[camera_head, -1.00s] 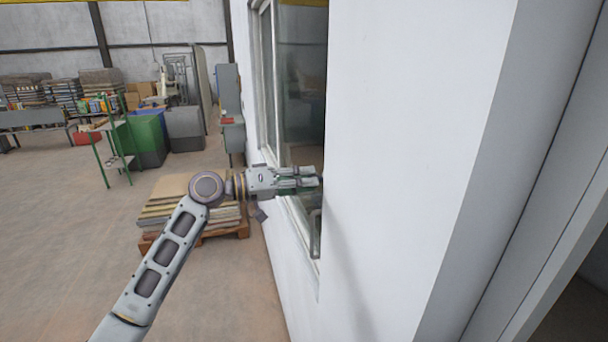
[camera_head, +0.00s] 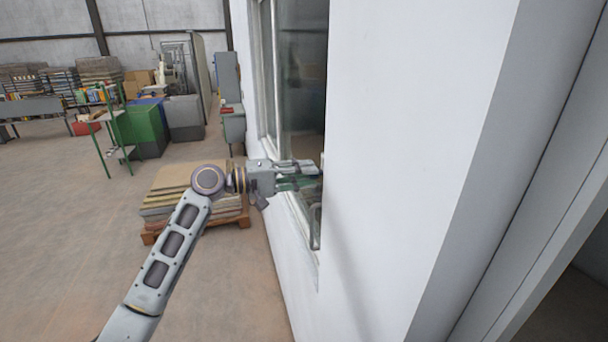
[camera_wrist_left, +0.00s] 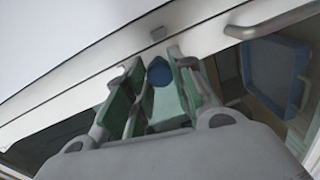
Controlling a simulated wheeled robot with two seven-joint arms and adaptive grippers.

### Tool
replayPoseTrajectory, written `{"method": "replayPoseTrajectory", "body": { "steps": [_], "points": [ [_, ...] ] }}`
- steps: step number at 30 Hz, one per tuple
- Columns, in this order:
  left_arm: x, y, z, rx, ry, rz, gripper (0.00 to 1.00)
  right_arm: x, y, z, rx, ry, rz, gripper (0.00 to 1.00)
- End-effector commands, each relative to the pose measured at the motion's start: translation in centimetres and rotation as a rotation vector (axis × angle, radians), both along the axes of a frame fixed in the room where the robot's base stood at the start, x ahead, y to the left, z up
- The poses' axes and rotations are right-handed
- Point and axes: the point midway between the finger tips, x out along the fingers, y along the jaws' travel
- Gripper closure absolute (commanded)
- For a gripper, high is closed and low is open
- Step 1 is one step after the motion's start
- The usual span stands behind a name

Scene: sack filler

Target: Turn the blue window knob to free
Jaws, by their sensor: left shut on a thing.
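The blue window knob (camera_wrist_left: 160,72) shows in the left wrist view between the fingers of my left gripper (camera_wrist_left: 158,86). The fingers have green pads and are shut on the knob. The knob sits by the light window frame (camera_wrist_left: 105,72). In the head view my left gripper (camera_head: 318,172) reaches the near side of the window (camera_head: 302,85) in the white wall, and the knob is hidden there. My right gripper is not in view.
A pale bar handle (camera_wrist_left: 270,20) and a blue-rimmed thing (camera_wrist_left: 278,62) show at right in the wrist view. A loaded pallet (camera_head: 165,205) stands below my left arm. A green shelf stand (camera_head: 112,135) and bins are farther back.

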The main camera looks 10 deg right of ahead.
Motion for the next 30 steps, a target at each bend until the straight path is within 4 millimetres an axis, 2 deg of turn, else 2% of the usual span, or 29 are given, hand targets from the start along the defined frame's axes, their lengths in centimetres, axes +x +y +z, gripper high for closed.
{"method": "replayPoseTrajectory", "body": {
  "steps": [9,10,15,30],
  "points": [
    [0.06,0.05,0.11,-0.003,0.001,0.002,1.0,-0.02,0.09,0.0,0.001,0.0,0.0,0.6],
    [0.06,0.06,0.11,-0.003,0.001,0.002,0.74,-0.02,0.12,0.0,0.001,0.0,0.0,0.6],
    [0.04,0.05,0.08,-0.002,0.0,0.002,0.53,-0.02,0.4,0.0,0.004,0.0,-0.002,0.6],
    [-0.06,0.6,-0.02,0.0,0.001,0.001,0.53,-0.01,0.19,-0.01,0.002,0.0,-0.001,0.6]
  ]
}}
